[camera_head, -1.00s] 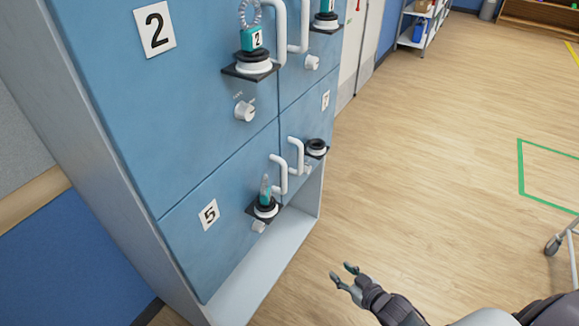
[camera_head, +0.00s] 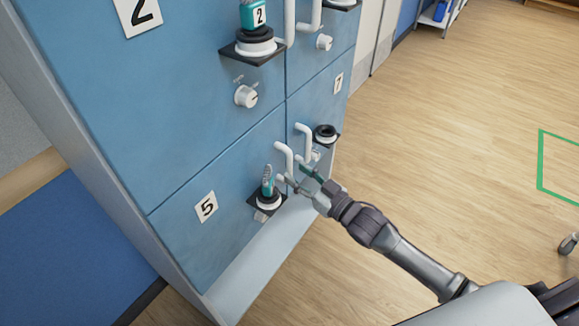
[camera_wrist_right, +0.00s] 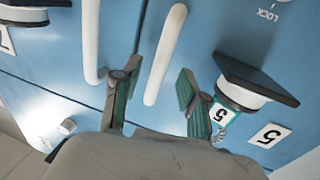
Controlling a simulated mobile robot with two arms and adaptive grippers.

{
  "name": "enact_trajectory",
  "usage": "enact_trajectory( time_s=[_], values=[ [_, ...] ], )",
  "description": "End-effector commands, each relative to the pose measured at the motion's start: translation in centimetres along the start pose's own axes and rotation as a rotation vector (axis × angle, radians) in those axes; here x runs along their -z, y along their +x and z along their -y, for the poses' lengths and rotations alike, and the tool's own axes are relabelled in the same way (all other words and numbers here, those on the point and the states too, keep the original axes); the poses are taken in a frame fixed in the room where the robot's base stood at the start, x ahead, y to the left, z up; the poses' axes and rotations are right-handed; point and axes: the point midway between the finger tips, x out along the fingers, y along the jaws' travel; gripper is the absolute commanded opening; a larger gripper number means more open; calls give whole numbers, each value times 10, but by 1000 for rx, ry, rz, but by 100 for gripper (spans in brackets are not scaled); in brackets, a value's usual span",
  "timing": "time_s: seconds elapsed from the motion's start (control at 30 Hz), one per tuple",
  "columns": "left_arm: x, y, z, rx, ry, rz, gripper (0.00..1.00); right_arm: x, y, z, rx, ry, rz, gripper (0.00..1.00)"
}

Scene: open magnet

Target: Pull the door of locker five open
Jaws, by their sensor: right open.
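The door of locker five (camera_head: 225,240) is blue, in the lower row, and looks shut, with a "5" label (camera_head: 206,206). Its white bar handle (camera_head: 289,160) is on the door's right side; it also shows in the right wrist view (camera_wrist_right: 170,35). My right gripper (camera_head: 299,176) is open at the lower end of this handle. In the right wrist view its fingers (camera_wrist_right: 158,72) stand on either side of the handle, apart from it; I cannot tell how deep it sits between them. My left gripper is not in view.
A black shelf holding a teal-and-white item (camera_head: 268,190) juts out left of the handle. Locker seven's handle (camera_head: 305,140) is close on the right, beside one finger in the right wrist view (camera_wrist_right: 90,40). Open wooden floor (camera_head: 440,170) lies to the right.

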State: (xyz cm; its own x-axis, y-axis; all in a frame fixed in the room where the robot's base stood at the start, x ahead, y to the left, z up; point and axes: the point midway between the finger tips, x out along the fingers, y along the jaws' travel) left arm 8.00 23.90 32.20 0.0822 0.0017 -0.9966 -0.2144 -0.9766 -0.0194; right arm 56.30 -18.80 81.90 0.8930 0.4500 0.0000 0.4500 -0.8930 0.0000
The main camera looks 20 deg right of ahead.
Motion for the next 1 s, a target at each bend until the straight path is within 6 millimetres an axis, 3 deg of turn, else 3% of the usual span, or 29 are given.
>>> enact_trajectory(
  time_s=[0.2,0.6,0.87,1.0],
  values=[
    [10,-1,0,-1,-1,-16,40,0,30,0,0,1,-1,43],
    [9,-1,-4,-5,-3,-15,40,0,37,0,1,1,1,43],
    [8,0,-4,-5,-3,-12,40,0,37,0,1,0,1,2],
    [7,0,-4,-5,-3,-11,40,0,37,0,1,0,1,0]
  ],
)
